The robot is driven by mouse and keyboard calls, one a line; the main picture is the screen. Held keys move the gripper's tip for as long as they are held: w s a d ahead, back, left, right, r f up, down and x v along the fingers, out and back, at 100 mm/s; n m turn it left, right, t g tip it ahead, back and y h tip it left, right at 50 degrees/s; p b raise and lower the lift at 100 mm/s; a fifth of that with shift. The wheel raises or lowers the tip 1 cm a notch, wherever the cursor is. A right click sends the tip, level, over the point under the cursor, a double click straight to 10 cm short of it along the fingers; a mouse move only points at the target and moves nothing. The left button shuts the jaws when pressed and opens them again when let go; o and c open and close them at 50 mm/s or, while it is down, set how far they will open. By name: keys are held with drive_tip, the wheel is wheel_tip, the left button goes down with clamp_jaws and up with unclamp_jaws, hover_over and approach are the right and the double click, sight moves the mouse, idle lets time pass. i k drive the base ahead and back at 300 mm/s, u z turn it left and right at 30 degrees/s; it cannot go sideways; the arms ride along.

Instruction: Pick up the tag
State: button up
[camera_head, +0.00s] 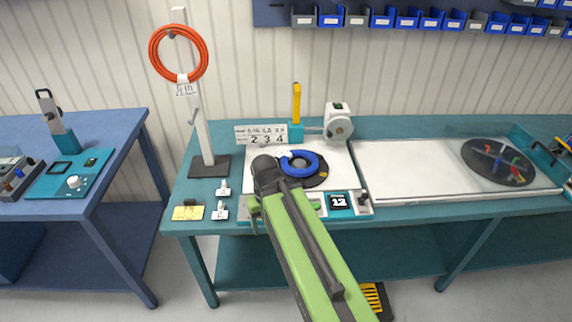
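Two small white tag-like pieces lie on the left of the teal workbench (350,128), one (222,187) behind the other (219,210). A white label tag (186,89) with dark writing hangs from the orange cable coil (160,52) on the stand. I cannot tell which of these is the task's tag. My green and black arm reaches in from the bottom over the bench. My gripper (254,211) shows only in part, near the bench's front edge, right of the white pieces. Its fingers are too hidden to tell open from shut.
A yellow pad (188,212) lies left of the white pieces. The stand's dark base (209,166) is behind them. A blue cable coil (313,159) lies on a white board beyond my arm, near a number sign (262,135). A large white panel (410,168) lies right.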

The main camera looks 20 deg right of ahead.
sight(224, 191)
drive_tip(key=z, duration=0.35)
drive_tip(key=k, duration=0.25)
drive_tip(key=u, duration=1.55)
drive_tip(key=i, duration=1.5)
